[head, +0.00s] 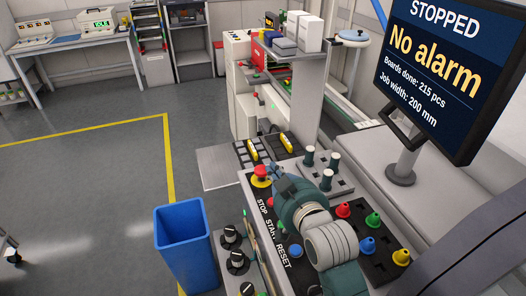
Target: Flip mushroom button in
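The red mushroom button (261,171) sits on a yellow base at the far left corner of the control panel (248,188), by the STOP label. My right gripper (277,173) is just to the right of the button, its fingertips pointing at it. I cannot tell whether they touch it, and the finger gap is too small and dark to read. Its teal and white arm comes up from the bottom and hides part of the panel. My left gripper is out of view.
A blue bin (184,240) stands left of the panel. Black knobs (232,233) lie below. Coloured pegs (372,219) and dark green posts (325,180) are right of my arm. A monitor (440,70) reads STOPPED, No alarm. The floor at left is mostly clear.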

